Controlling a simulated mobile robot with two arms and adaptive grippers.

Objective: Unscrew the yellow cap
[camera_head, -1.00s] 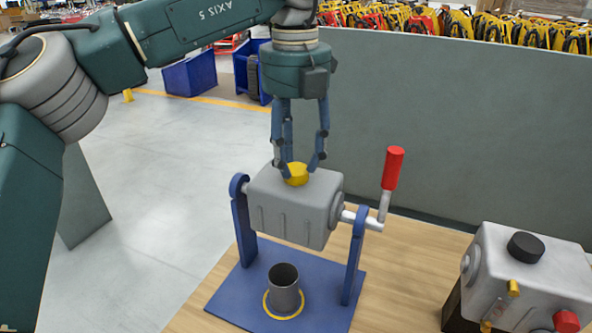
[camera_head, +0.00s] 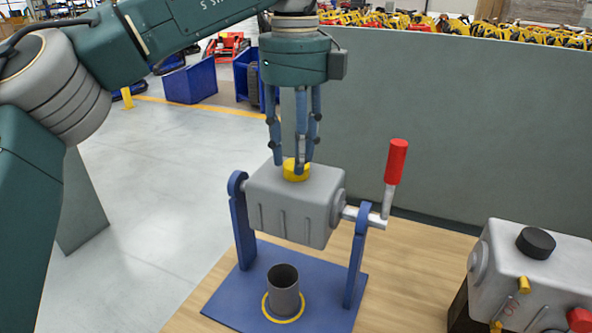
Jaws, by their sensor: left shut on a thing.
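The yellow cap (camera_head: 291,174) sits on top of a grey box-shaped tank (camera_head: 290,210). The tank hangs between two blue uprights on a blue base plate (camera_head: 235,292). My left gripper (camera_head: 290,166) points straight down from above, and its fingers are closed around the cap, partly hiding it. A red-handled crank (camera_head: 397,162) stands upright at the tank's right side. My right gripper is not in view.
A dark grey cup (camera_head: 284,290) stands in a yellow ring on the base plate, below the tank. A second grey box with a black knob (camera_head: 536,243) stands at the right. A grey panel (camera_head: 430,120) rises behind the wooden table (camera_head: 410,285).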

